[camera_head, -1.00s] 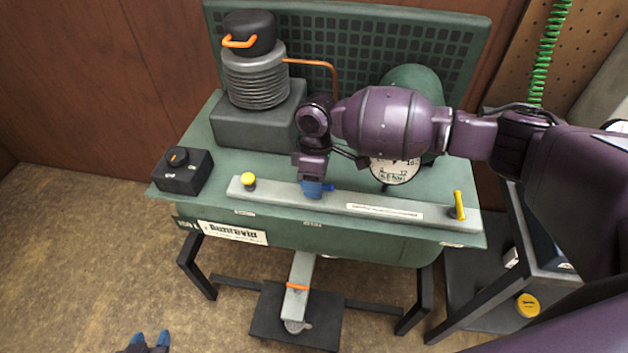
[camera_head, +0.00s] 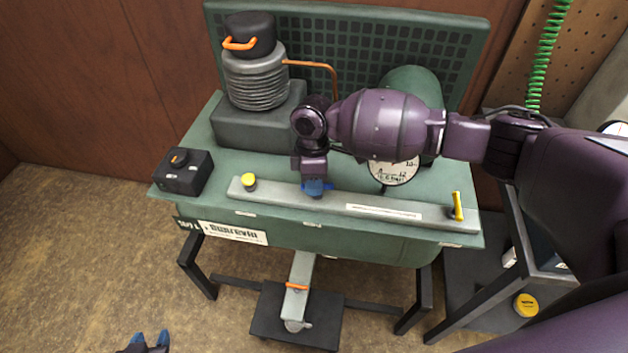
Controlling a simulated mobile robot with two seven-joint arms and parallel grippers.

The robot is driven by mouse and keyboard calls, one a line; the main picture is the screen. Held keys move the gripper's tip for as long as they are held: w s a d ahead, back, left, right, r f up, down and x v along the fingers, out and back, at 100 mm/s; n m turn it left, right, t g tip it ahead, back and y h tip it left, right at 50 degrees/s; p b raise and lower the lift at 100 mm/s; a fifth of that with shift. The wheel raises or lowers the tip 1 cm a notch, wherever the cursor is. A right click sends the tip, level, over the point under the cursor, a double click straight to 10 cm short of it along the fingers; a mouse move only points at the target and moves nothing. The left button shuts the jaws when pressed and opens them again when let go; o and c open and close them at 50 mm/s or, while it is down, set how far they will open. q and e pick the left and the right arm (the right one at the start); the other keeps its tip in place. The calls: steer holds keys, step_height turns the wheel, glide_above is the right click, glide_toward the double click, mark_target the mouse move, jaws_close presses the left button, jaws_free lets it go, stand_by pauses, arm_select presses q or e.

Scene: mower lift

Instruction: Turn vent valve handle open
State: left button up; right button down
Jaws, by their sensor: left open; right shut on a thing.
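My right gripper (camera_head: 315,187) reaches down from the right over the pale bar (camera_head: 385,212) along the front of the green bench. Its blue fingertips are shut on a small handle at the middle of the bar, which I take to be the vent valve handle. The fingers hide most of it, so its angle is hard to tell. A yellow knob (camera_head: 249,181) sits on the bar's left end and a yellow lever (camera_head: 458,206) stands on its right end. My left gripper (camera_head: 149,340) is open and empty at the bottom left edge, over the floor.
A black box with an orange knob (camera_head: 183,172) sits at the bench's left corner. A grey ribbed bellows (camera_head: 256,82) stands behind. A round gauge (camera_head: 394,172) is partly behind my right arm. A pedal (camera_head: 297,290) is below. Floor at left is clear.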

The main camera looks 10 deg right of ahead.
steer(key=n, duration=0.3)
steer(key=shift+s+a+r+n+h+p, duration=0.1)
steer(key=shift+s+n+h+p, duration=0.1)
steer(key=shift+n+h+p, duration=0.2)
steer(key=n+p, duration=0.1)
steer(key=n, duration=0.3)
steer(key=shift+s+n+h, duration=0.15)
steer(key=shift+n+h, duration=0.15)
steer(key=shift+h, duration=0.1)
steer(key=n, duration=0.4)
steer(key=shift+s+t+h+p, duration=0.15)
steer(key=shift+t+h+p, duration=0.15)
steer(key=shift+t+p, duration=0.1)
steer(key=shift+d+n, duration=0.2)
steer(key=shift+n, duration=1)
arm_select(q)
steer(key=r, duration=0.4)
steer(key=shift+w+r+p, duration=0.1)
steer(key=shift+w+p, duration=0.2)
steer(key=shift+w, duration=0.1)
arm_select(e)
steer(key=shift+n+t, duration=0.3)
steer(key=shift+s, duration=0.1)
arm_select(q)
steer(key=shift+w+r+t, duration=0.15)
steer(key=shift+w+t, duration=0.05)
steer(key=shift+t, duration=0.1)
